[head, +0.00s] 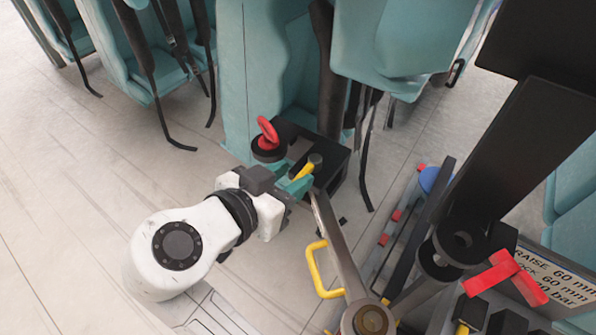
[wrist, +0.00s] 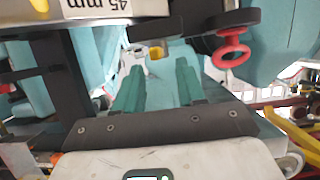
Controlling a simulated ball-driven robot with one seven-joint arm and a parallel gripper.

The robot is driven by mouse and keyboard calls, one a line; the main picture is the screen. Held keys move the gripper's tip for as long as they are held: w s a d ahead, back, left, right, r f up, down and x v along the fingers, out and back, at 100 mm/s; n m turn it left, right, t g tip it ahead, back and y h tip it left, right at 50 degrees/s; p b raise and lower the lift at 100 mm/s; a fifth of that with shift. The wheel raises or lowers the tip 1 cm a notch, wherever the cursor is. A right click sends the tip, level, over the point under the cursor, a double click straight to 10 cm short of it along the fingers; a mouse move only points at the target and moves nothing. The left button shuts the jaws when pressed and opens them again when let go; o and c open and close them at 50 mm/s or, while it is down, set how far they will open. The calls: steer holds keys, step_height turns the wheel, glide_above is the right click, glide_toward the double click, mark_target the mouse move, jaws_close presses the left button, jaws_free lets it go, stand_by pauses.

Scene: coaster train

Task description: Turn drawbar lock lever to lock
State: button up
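A short yellow lever (head: 306,169) with a dull round end stands at the black coupling block (head: 333,160) on the teal car's end. My gripper (head: 296,185) has teal fingers and is right beside this lever, at its lower left. In the wrist view my gripper (wrist: 158,78) is open, its two fingers well apart. A rounded grey and yellow end (wrist: 156,52) shows between and just beyond the fingertips; contact is not clear. A red ring-shaped pin (head: 268,134) stands left of the lever; it also shows in the wrist view (wrist: 231,50). No label marks the lock position.
A grey drawbar (head: 338,245) with a yellow grab handle (head: 314,268) runs from the coupling block toward the front. Teal seats stand behind. Floor at left is clear.

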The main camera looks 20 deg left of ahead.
steer(key=b+v, duration=0.1)
steer(key=v, duration=0.6)
steer(key=shift+s, duration=0.15)
